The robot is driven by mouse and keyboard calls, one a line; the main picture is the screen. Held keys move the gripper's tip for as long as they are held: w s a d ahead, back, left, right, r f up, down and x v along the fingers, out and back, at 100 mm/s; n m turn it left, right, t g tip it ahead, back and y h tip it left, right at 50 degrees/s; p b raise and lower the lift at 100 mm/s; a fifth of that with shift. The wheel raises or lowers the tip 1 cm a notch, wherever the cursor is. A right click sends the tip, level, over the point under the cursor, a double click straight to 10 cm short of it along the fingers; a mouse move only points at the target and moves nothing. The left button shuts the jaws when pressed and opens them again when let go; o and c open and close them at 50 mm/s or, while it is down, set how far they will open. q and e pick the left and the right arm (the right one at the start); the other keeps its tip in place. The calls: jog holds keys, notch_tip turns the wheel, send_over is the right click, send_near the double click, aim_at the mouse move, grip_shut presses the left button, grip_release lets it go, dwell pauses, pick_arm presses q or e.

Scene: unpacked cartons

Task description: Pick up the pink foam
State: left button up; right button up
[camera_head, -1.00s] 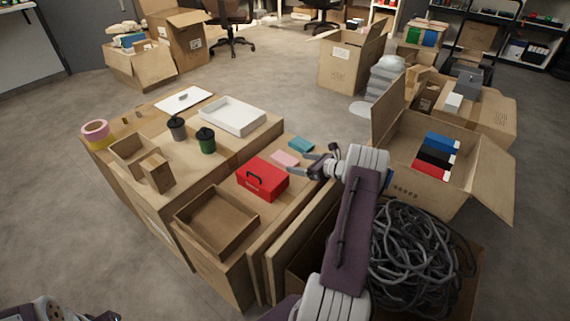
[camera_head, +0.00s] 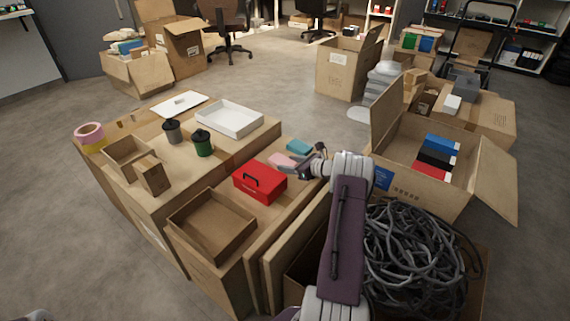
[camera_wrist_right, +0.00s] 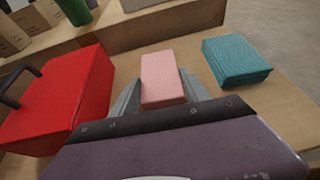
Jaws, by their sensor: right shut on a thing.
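The pink foam (camera_head: 281,160) is a small flat block on the carton top, between the red toolbox and the teal foam. In the right wrist view the pink foam (camera_wrist_right: 163,78) sits between the two grey fingers. My right gripper (camera_head: 297,168) is shut on it, one finger on each side; the wrist view shows the gripper (camera_wrist_right: 160,98) too. I cannot tell whether the foam is lifted off the carton. My left gripper is not visible.
The red toolbox (camera_head: 260,181) stands close left of the foam, and the teal foam (camera_head: 299,147) lies close behind it. An open brown box (camera_head: 212,224) stands nearer.

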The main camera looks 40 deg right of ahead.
aim_at(290, 164)
notch_tip(290, 164, up, 5)
jog(key=p, duration=0.3)
jog(key=shift+f+p, duration=0.15)
jog(key=shift+p, duration=0.15)
jog(key=w+a+r+p, duration=0.5)
jog(key=w+a+r, duration=0.1)
jog(key=w, duration=0.3)
jog(key=shift+a+r, duration=0.15)
jog(key=shift+a, duration=0.55)
